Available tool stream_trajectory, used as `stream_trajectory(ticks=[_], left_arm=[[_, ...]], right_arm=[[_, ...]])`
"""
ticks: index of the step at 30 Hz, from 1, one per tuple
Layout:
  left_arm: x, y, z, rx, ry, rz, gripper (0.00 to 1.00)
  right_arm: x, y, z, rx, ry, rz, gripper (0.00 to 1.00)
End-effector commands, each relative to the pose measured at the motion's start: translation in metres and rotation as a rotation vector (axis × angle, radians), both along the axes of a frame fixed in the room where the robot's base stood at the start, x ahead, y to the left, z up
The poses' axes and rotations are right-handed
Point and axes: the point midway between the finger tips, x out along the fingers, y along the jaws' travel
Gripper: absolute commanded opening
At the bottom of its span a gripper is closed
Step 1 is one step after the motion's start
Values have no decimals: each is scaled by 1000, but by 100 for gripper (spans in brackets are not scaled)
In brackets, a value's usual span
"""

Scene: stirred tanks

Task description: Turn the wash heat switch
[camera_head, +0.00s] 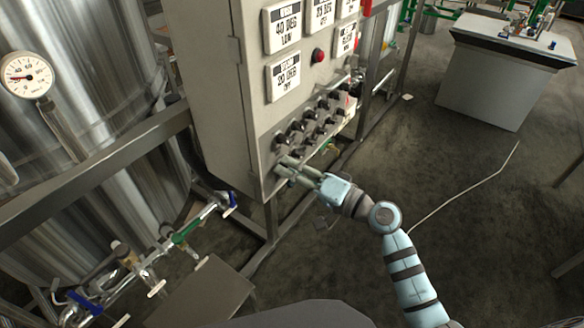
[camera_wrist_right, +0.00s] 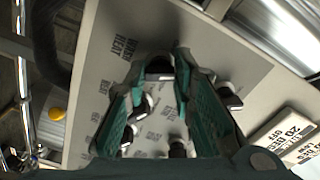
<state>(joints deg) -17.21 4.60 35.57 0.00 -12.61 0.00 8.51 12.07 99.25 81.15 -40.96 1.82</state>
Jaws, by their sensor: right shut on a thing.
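The wash heat switch (camera_wrist_right: 159,68) is a black knob on the grey control panel. It sits between the fingertips in the right wrist view, close to a label that appears to read "WASH HEAT" (camera_wrist_right: 121,48). My right gripper (camera_head: 285,171) reaches the lower left corner of the panel in the head view, and its fingers there hide the switch. In the right wrist view the green fingers of my right gripper (camera_wrist_right: 160,62) are shut on the switch. How far the knob is turned cannot be told. My left gripper is out of view.
Several other black knobs (camera_head: 309,126) stand in rows close to the right gripper. White display plates (camera_head: 283,76) and a red button (camera_head: 318,55) are above them. Steel tanks (camera_head: 80,60) and valve pipes (camera_head: 180,236) lie to the left. Open floor (camera_head: 460,200) lies to the right.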

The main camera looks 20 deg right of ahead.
Motion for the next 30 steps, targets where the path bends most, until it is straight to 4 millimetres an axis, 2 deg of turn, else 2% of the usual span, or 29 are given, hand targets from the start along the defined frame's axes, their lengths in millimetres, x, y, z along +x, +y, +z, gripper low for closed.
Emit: stream_trajectory(ticks=[9, 21, 22, 24, 26, 30], left_arm=[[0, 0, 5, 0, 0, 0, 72], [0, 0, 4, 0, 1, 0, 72], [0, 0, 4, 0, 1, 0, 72], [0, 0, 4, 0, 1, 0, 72], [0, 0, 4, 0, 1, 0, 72], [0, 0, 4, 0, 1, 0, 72]], right_arm=[[0, 0, 0, 71, 59, 0, 0], [0, 0, 0, 75, 63, -1, 0], [0, 0, -1, 75, 63, -1, 26], [0, 0, 0, 75, 63, -1, 37], [0, 0, 0, 75, 63, 0, 43], [0, 0, 0, 75, 63, 1, 43]])
